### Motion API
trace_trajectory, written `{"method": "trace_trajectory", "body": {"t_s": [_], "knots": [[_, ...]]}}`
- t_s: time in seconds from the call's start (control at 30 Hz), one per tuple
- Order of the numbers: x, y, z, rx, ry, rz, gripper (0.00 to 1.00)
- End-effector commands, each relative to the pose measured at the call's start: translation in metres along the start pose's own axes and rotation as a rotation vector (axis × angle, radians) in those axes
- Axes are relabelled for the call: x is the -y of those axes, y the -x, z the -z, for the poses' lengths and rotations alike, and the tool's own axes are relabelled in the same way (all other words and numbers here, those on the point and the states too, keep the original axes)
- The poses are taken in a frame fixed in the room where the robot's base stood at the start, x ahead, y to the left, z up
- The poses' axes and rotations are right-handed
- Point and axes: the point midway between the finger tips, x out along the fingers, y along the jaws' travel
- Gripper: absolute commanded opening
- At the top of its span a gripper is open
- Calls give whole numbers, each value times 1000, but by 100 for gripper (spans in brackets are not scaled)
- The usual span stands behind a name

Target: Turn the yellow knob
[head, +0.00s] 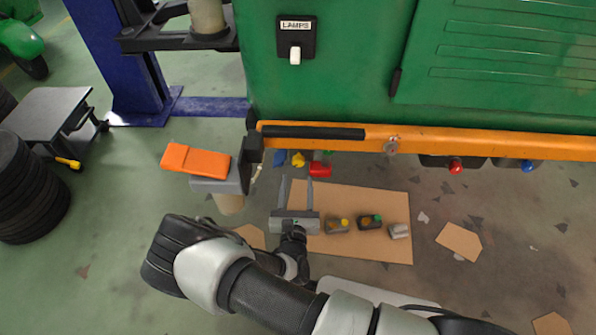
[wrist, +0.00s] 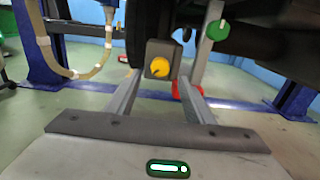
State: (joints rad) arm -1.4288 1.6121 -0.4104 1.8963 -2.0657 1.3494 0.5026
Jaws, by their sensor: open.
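The yellow knob (wrist: 159,67) is round, on a dark square block, near the middle of the wrist view. In the head view it is a small yellow shape (head: 298,160) under the orange beam of the green vehicle. My gripper (head: 297,181) is open below the beam, its two fingers pointing toward the knob. In the wrist view the gripper (wrist: 162,80) has one finger on each side of the knob's block, with nothing held. The gap in depth between fingertips and knob is hard to judge.
A red part (head: 320,170) sits right of the knob; a green round handle (wrist: 217,30) is at upper right. An orange box (head: 195,160) lies left. Several small containers stand on a cardboard sheet (head: 385,250). A pale hose (wrist: 85,74) hangs left.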

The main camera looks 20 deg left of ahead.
Motion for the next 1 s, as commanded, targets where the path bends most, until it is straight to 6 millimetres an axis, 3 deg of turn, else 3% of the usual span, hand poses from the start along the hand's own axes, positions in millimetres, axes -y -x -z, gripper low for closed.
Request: {"method": "trace_trajectory", "body": {"t_s": [0.1,0.3,0.7,0.77,0.97,1.0], "knots": [[1,-24,2,1,-1,2,48],[0,-51,1,1,-1,0,48],[0,-60,0,-1,0,0,48],[0,-60,0,-1,0,0,41],[0,-60,0,-1,0,0,7],[0,-59,0,-1,0,0,7]]}}
